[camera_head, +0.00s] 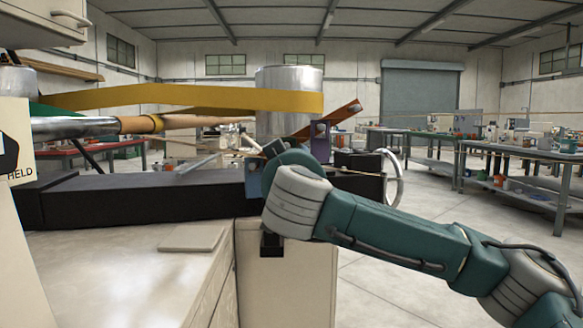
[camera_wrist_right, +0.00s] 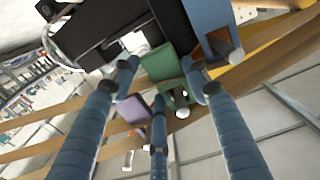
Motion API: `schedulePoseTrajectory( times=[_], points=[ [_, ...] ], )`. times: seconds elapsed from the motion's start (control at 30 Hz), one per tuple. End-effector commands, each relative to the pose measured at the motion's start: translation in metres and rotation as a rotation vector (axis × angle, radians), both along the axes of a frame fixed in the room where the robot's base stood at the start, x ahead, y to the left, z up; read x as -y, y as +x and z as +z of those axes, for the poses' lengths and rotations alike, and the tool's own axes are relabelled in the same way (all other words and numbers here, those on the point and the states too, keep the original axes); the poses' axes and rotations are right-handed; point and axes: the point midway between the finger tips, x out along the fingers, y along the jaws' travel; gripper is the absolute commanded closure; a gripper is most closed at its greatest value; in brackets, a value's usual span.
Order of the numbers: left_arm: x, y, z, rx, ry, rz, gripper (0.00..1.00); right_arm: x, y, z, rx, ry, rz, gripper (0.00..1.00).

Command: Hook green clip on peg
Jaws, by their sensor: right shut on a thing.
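The green clip (camera_wrist_right: 160,64) shows in the right wrist view between the blue-grey fingers of my right gripper (camera_wrist_right: 160,78), which is shut on it. A pale round peg end (camera_wrist_right: 182,113) shows at the clip's lower edge. I cannot tell whether the clip is hooked on it. A blue clip (camera_wrist_right: 207,18) is to the upper right and a purple clip (camera_wrist_right: 133,108) to the lower left. In the head view my right wrist hides the green clip and most of the gripper. The blue clip (camera_head: 253,180) and purple clip (camera_head: 320,134) show beside the wrist. My left gripper is not in view.
A black beam (camera_head: 140,197) runs across the left above a pale worktop (camera_head: 100,265). A yellow band (camera_head: 190,97) stretches to a metal cylinder (camera_head: 288,85) behind my wrist. A wood-tipped metal rod (camera_head: 75,127) lies below the band. Workbenches (camera_head: 515,150) stand farther right.

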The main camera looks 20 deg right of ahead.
Motion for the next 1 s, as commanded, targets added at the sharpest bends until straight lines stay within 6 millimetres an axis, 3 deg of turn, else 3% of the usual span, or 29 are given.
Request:
schedulePoseTrajectory(
  times=[0.47,0.5,0.6,1.0],
  points=[
    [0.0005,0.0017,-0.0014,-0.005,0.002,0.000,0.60,-0.0001,-0.0001,0.0004,0.000,0.000,0.000,0.84],
    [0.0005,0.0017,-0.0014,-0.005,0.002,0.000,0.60,-0.0001,-0.0001,0.0004,0.000,0.000,0.000,0.52],
    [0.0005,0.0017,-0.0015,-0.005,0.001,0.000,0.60,-0.0001,-0.0001,0.0003,0.000,0.000,0.000,0.32],
    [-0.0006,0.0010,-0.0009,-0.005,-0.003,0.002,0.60,-0.0026,-0.0065,0.0005,0.001,0.000,0.002,0.32]
  ],
)
